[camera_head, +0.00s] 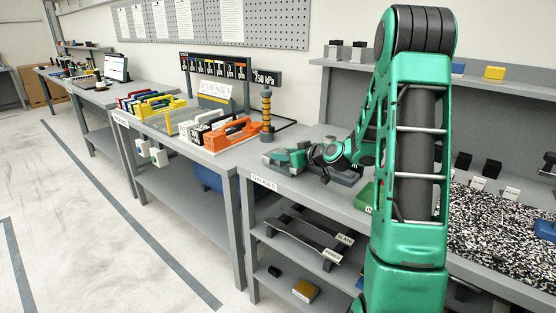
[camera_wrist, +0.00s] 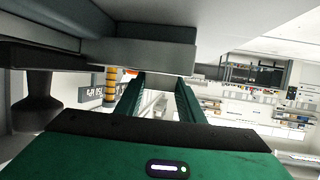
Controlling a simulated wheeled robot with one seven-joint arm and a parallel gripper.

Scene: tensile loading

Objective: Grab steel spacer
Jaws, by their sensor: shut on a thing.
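My gripper (camera_head: 284,157) reaches low over the bench top at the "GAUGES" label, left of my green arm. In the wrist view its two green fingers (camera_wrist: 158,92) run up to a plain grey block (camera_wrist: 150,57), which looks like the steel spacer. The fingers stand apart and are shut on this block at their tips. The block's far face and the exact finger contact are hidden. In the head view, the block cannot be told apart from the grey and dark parts around the gripper.
An orange-and-black striped post (camera_head: 267,112) stands just behind and left of my gripper. The floor at left is clear.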

